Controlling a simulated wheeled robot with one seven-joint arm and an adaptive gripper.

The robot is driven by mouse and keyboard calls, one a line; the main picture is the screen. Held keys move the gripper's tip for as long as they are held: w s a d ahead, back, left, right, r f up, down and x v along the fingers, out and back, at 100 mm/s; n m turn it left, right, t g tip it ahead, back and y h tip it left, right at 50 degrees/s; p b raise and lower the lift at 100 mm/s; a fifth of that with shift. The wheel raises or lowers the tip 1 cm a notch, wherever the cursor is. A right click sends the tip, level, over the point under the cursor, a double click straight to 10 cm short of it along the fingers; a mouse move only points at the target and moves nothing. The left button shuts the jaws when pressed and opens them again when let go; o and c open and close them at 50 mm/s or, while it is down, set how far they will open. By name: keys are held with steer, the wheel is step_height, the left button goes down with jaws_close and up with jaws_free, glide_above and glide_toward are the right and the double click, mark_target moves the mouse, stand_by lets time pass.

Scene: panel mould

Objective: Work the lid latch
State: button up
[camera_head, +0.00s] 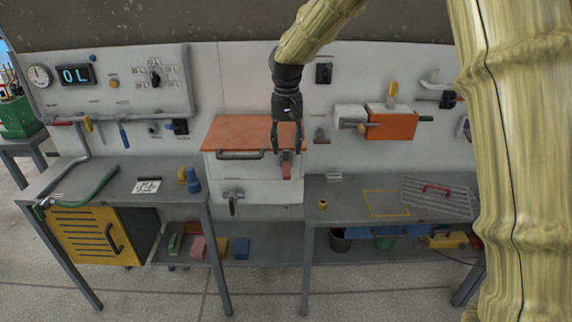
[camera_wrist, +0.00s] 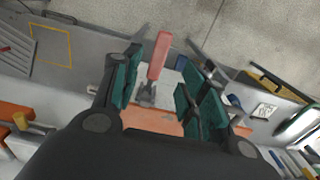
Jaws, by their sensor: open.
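The lid latch (camera_head: 286,170) has a red handle and sits at the front right of a white box (camera_head: 225,170) with an orange lid (camera_head: 240,130). My gripper (camera_head: 287,148) hangs over the lid's front right, fingers pointing down at the latch. In the wrist view my gripper (camera_wrist: 166,88) is open, its green-padded fingers apart. The red latch handle (camera_wrist: 159,55) shows between the fingers, with gaps on both sides. Its grey metal base (camera_wrist: 147,93) lies nearer the lid (camera_wrist: 150,120). My gripper hides part of the lid's right side in the head view.
A dark bar handle (camera_head: 240,155) runs along the lid's front. A lever valve (camera_head: 232,198) sticks out below. Grey workbenches stand left (camera_head: 110,175) and right (camera_head: 345,193). An orange box (camera_head: 392,123) is on the wall to the right.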

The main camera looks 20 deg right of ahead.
mark_target(287, 169)
steer(key=f+p, duration=0.1)
steer(key=f, duration=0.7)
steer(key=shift+w+d+f+p, duration=0.1)
steer(key=shift+w+f+p, duration=0.15)
steer(key=shift+p, duration=0.1)
steer(key=shift+s, duration=0.1)
jaws_close()
